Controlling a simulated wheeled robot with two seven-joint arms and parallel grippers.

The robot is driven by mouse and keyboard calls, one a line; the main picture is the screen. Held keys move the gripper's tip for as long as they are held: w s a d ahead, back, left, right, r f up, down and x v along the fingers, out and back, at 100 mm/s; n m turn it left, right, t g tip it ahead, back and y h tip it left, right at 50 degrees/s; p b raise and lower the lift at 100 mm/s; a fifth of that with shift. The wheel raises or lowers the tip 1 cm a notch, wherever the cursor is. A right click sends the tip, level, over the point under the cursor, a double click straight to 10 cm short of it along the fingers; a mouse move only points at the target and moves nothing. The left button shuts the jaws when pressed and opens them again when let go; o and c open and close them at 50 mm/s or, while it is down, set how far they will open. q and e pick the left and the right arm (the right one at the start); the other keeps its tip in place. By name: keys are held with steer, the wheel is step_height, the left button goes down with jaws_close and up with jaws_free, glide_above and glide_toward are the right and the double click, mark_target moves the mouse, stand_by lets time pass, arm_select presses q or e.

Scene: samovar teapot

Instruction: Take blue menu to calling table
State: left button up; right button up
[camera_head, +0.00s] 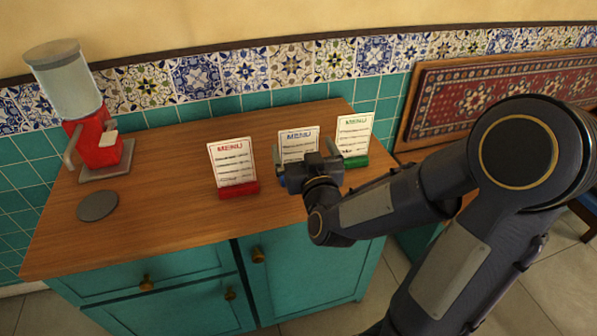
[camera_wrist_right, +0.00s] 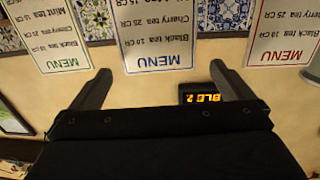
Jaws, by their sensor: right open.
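The blue menu (camera_head: 298,143) is a white card with blue lettering, standing upright on the wooden counter between a red menu and a green menu. My right gripper (camera_head: 306,160) is in front of it and hides most of its lower part and base. In the right wrist view, which is upside down, the blue menu (camera_wrist_right: 157,40) shows between the two open fingers of my right gripper (camera_wrist_right: 162,85). I cannot tell whether the fingers touch it. My left gripper is not in view. I cannot make out a calling table.
The red menu (camera_head: 233,165) stands to the left and the green menu (camera_head: 353,138) close to the right. A red dispenser (camera_head: 95,140) and a grey disc (camera_head: 97,205) are at the counter's left. A dark display with orange characters (camera_wrist_right: 200,97) shows in the wrist view.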

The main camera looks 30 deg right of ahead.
mark_target(299, 136)
steer(key=p+x, duration=0.1)
steer(key=x, duration=0.6)
steer(key=shift+w+d, duration=0.2)
steer(key=c, duration=1.2)
steer(key=shift+o, duration=0.2)
